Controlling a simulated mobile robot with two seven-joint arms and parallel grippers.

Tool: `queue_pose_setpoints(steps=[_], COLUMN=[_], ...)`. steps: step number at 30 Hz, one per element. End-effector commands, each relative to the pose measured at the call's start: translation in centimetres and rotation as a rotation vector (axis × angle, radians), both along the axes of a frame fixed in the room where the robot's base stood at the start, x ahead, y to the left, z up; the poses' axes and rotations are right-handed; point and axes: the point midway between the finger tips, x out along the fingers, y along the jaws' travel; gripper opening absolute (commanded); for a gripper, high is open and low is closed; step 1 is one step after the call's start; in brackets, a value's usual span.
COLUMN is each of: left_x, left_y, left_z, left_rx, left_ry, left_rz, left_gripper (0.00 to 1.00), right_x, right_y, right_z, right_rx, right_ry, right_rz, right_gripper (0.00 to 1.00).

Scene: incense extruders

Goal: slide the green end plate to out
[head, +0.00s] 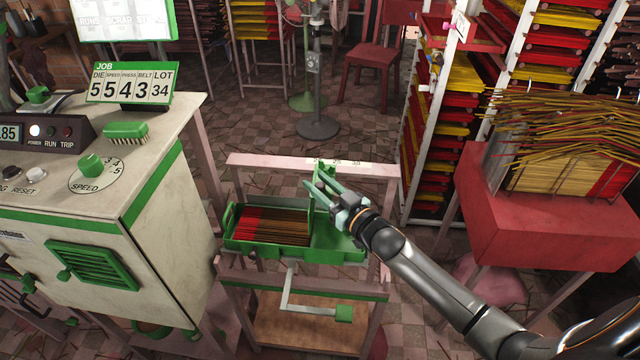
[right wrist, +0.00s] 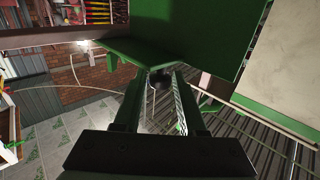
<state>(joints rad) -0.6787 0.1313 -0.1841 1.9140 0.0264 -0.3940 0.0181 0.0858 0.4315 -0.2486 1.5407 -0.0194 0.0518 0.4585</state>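The green end plate (head: 321,209) stands upright across the green tray (head: 268,252) in the head view, at the right end of a bed of red and brown sticks (head: 272,227). My right gripper (head: 316,184) is at the plate's upper part, reaching in from the right. In the right wrist view a large green panel (right wrist: 195,35) fills the top middle. A small dark knob (right wrist: 159,79) shows between my right fingertips. The fingers are apart, and I cannot tell whether they press on the knob. My left gripper is not in view.
A cream machine (head: 150,190) stands close on the left. A red block (head: 545,215) with incense bundles is on the right. The tray's right part is bare.

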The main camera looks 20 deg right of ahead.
Motion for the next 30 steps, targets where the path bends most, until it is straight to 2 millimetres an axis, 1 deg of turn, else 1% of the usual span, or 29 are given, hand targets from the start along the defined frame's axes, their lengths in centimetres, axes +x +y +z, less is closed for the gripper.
queue_pose_setpoints(steps=[1, 10, 30], left_x=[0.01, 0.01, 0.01], left_y=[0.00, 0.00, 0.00], left_z=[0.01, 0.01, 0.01], left_rx=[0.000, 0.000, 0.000], left_ry=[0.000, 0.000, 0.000], left_rz=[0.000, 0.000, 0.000], left_gripper=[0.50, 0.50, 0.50], right_x=[-0.01, -0.02, -0.03], right_y=[0.00, 0.01, 0.01], right_z=[0.00, 0.00, -0.02], right_rx=[0.000, 0.000, 0.000], right_ry=[0.000, 0.000, 0.000], right_rz=[0.000, 0.000, 0.001], right_gripper=[0.34, 0.00, 0.00])
